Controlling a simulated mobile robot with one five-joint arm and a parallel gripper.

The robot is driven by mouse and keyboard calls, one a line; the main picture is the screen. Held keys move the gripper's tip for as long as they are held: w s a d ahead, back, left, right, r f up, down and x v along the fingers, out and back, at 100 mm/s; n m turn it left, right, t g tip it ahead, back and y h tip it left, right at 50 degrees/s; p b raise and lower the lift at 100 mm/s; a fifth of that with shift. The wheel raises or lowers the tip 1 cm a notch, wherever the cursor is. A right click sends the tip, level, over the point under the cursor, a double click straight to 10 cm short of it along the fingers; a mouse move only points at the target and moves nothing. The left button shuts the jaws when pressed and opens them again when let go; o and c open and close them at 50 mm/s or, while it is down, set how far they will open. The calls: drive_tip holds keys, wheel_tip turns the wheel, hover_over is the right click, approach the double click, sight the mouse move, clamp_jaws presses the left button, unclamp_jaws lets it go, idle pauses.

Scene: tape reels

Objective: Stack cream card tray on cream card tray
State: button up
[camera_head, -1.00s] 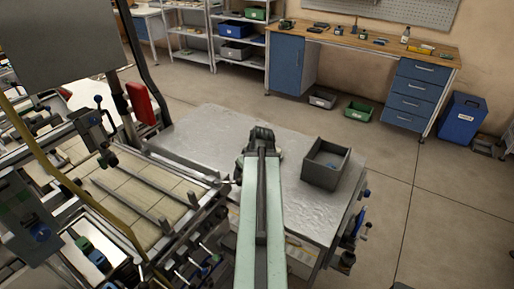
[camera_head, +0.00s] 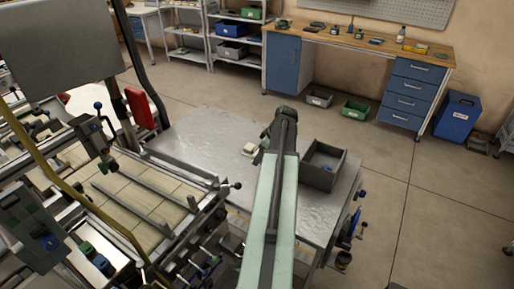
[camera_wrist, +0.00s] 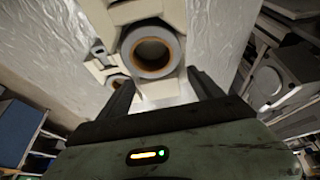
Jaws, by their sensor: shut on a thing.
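My gripper (camera_wrist: 160,79) is shut on a cream card tray (camera_wrist: 128,13) that carries a grey tape reel (camera_wrist: 150,49) with an orange-brown core ring. The fingers lie on either side of the tray's near end. A second cream card tray (camera_wrist: 97,69) with another reel (camera_wrist: 115,83) shows lower left in the wrist view, partly hidden by the left finger. In the head view a small cream tray (camera_head: 250,149) rests on the metal table, just left of my arm's end. There, my arm hides the fingers and the held tray.
The metal table (camera_head: 205,135) is mostly clear on its left half. A grey open bin (camera_head: 323,168) stands close to the right of my arm. A machine with a slatted bed (camera_head: 135,200) borders the table at left. A wooden workbench (camera_head: 370,42) stands at the back.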

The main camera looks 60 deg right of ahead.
drive_tip(key=b, duration=0.1)
hover_over(249, 146)
drive_tip(key=s, duration=0.2)
drive_tip(key=shift+w+f, duration=0.1)
drive_tip(key=shift+f, duration=0.6)
wheel_tip(249, 146, down, 4)
drive_tip(key=b, duration=0.4)
drive_tip(key=o, duration=1.5)
drive_tip(key=shift+r, duration=0.1)
drive_tip(key=shift+o, duration=0.2)
drive_tip(key=p+v, duration=1.1)
drive_tip(key=v, duration=0.1)
drive_tip(key=shift+r, duration=0.1)
